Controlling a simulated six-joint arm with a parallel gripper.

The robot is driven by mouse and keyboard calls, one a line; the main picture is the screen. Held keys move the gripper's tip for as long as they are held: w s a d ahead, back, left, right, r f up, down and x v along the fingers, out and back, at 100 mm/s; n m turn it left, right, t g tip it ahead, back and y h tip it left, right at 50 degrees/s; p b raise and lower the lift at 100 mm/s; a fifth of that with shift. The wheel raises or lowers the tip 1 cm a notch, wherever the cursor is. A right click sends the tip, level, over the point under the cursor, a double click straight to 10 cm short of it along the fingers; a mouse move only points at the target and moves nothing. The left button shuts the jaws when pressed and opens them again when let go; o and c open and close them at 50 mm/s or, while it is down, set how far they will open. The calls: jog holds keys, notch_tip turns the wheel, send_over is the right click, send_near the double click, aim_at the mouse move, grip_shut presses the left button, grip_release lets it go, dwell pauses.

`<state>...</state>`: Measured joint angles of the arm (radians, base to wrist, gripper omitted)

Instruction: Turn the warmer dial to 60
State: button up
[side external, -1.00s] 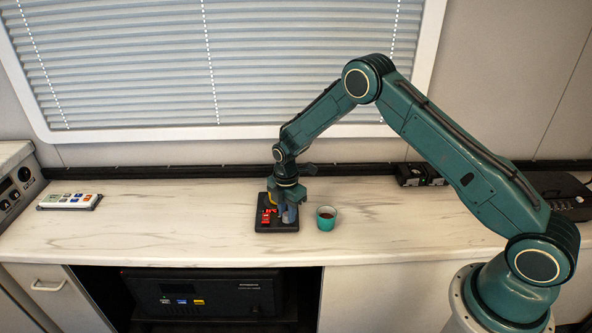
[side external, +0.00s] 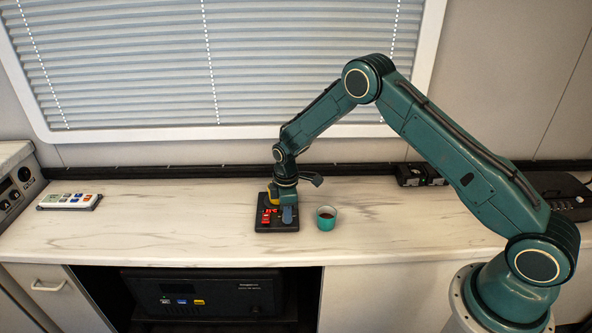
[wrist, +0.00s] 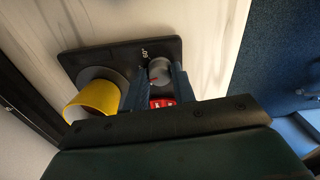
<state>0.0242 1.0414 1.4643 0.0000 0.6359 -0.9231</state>
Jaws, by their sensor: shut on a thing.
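The black warmer (side external: 262,227) sits on the counter below my gripper, with red lit digits on its front that I cannot read. In the wrist view, its plate (wrist: 115,56) carries a grey dial (wrist: 160,69) and a white "60°" mark beside it. My gripper (wrist: 153,78) is shut on the dial, one finger on each side. A small red mark shows at the dial's lower left; exactly where it points is unclear. A yellow cup (wrist: 94,101) stands on the warmer's round grey plate. My gripper (side external: 284,212) mostly hides the dial in the side view.
A teal cup (side external: 326,218) with dark contents stands just right of the warmer. A white remote-like panel (side external: 69,201) lies at the left of the counter. Black boxes (side external: 420,175) stand at the back right. The counter between panel and warmer is clear.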

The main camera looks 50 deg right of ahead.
jog(key=m, duration=1.2)
dwell(0.4)
jog(key=o, duration=1)
jog(key=shift+r, duration=0.15)
notch_tip(320, 180, up, 14)
jog(key=shift+f, duration=0.2)
